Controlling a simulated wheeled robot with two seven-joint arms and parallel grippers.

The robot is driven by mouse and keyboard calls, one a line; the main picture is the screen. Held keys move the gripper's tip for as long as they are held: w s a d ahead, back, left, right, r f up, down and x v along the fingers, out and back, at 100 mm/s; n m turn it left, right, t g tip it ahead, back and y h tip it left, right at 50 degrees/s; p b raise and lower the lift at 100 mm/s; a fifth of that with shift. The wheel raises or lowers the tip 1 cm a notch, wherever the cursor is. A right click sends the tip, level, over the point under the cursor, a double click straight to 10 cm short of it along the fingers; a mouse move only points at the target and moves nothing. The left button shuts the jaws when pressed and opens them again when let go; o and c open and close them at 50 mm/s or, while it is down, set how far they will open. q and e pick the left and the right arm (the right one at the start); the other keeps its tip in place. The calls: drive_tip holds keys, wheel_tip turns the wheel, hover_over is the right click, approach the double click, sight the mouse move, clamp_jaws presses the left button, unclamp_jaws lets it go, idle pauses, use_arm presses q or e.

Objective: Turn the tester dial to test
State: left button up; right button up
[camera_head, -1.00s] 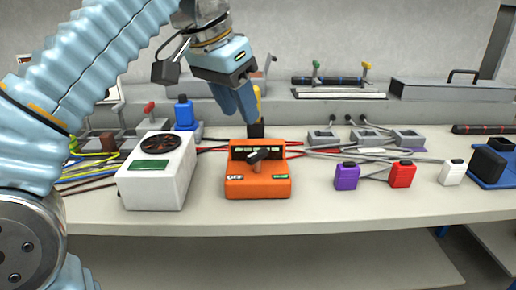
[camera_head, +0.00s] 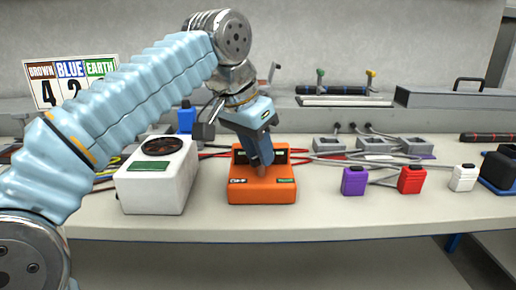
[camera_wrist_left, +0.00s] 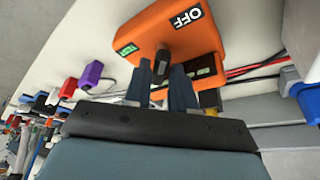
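The orange tester (camera_head: 262,192) stands near the table's front edge, with an OFF label at front left and a green label at front right. The wrist view shows the tester (camera_wrist_left: 150,28) with its OFF and green TEST labels. Its dark dial (camera_wrist_left: 163,58) shows there just beyond and between my fingertips; in the head view the gripper mostly hides it. My left gripper (camera_head: 261,163) points down over the tester's middle. In the wrist view its two blue fingers (camera_wrist_left: 161,72) are apart with a gap between them. I cannot tell whether they touch the dial. My right gripper is not in view.
A white box with a round fan (camera_head: 155,185) stands just left of the tester. Purple (camera_head: 355,180), red (camera_head: 411,179) and white (camera_head: 463,178) small blocks stand to the right. Cables and grey sockets (camera_head: 376,144) lie behind. The table front right of the tester is clear.

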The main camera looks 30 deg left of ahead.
use_arm(q)
clamp_jaws()
